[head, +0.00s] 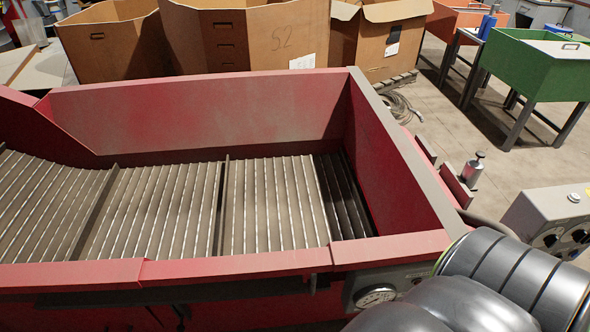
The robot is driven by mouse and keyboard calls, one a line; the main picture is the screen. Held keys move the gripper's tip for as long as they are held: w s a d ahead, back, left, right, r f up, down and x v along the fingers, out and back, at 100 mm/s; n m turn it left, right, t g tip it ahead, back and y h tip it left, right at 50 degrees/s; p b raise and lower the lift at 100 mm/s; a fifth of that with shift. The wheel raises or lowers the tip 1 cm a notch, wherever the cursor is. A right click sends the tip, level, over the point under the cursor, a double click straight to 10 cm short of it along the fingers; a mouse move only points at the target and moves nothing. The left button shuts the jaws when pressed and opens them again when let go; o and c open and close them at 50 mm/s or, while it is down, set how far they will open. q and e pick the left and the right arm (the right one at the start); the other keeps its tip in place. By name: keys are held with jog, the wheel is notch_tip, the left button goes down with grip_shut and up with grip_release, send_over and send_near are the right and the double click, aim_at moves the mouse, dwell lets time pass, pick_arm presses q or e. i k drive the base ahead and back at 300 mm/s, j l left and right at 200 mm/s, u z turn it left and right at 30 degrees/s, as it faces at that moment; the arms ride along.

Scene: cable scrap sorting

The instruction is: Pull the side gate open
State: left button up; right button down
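A red metal trough (200,110) with a slatted bed (150,205) fills the middle and left of the head view. Its near wall (235,265) has a seam towards the left and another towards the right. A small tab hangs below the rim by the right seam. I cannot tell which part is the side gate, or whether a gate stands open. Large grey rounded links, likely my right arm, cover the lower right corner. Neither gripper shows. The outer face of the near wall is mostly hidden.
A round gauge (375,296) sits low on the near right corner. A metal knobbed post (472,170) stands outside the right wall, near a grey box with dials (548,222). Cardboard boxes (250,38) stand behind the trough. A green bin (530,67) stands at the right.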

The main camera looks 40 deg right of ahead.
aim_at(307, 263)
jog(key=z, duration=0.85)
